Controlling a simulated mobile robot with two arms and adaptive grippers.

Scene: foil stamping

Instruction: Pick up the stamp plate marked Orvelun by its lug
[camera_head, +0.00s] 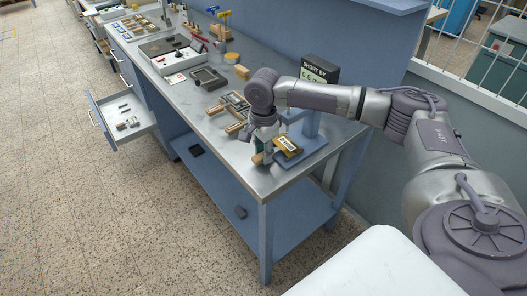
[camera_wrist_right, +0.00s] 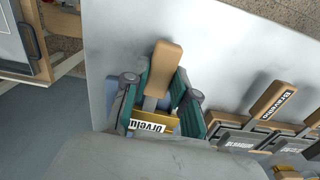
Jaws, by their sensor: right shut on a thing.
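The Orvelun stamp plate (camera_head: 287,145) is a brass-coloured plate with a white label at the near right end of the bench. In the right wrist view the label (camera_wrist_right: 147,127) is partly cut off, with "rvelun" readable. A wooden handle (camera_wrist_right: 163,68) on a grey shank rises from the plate (camera_wrist_right: 170,122). My right gripper (camera_wrist_right: 157,108) has its green-padded fingers on both sides of the shank and is shut on the plate's lug. In the head view the gripper (camera_head: 264,152) points down beside the plate. My left gripper is out of view.
A blue stand (camera_head: 310,146) with a black display (camera_head: 320,71) reading "SHORT BY" is under and behind the plate. More wooden-handled plates, one marked Bravelho (camera_wrist_right: 275,102), lie close by. Trays and tools fill the bench's far end. A drawer (camera_head: 122,118) stands open.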

